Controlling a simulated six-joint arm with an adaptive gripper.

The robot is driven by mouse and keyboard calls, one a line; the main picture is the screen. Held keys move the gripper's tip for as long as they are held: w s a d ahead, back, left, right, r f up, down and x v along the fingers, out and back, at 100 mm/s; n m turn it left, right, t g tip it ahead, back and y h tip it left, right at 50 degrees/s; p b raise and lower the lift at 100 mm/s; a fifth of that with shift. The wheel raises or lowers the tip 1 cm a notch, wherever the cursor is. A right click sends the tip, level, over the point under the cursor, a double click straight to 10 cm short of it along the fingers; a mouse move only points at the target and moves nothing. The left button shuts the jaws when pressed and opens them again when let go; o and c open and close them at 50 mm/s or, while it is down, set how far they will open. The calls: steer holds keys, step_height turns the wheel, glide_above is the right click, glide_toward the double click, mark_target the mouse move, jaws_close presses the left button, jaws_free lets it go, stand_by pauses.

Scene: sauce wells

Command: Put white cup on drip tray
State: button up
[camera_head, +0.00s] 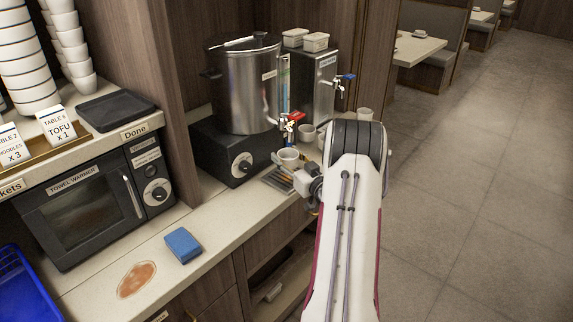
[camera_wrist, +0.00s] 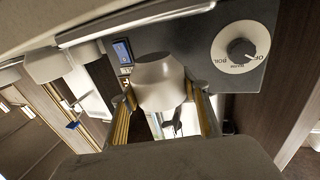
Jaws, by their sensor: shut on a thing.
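The white cup (camera_head: 288,158) is in front of the large steel urn, below its red-handled tap (camera_head: 290,124). My gripper (camera_head: 297,176) is shut on the cup, and my arm hides part of the gripper in the head view. In the wrist view the cup (camera_wrist: 160,82) sits between my two fingers (camera_wrist: 165,103). The drip tray (camera_head: 275,182), dark and slatted, lies on the counter just below the cup. I cannot tell whether the cup touches it.
The urn (camera_head: 243,90) stands on a black base with a dial (camera_head: 243,162). More white cups (camera_head: 306,134) stand beyond, by a second dispenser (camera_head: 318,82). A blue sponge (camera_head: 183,244) and a brown stain (camera_head: 137,279) lie on the nearer counter, right of the towel warmer (camera_head: 85,205).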

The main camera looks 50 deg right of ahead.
mark_target(287, 164)
steer(key=shift+f, duration=0.95)
steer(key=shift+w+f, duration=0.2)
steer(key=shift+f, duration=0.35)
steer(key=shift+f, duration=0.15)
steer(key=o, duration=1.2)
steer(key=shift+v, duration=6)
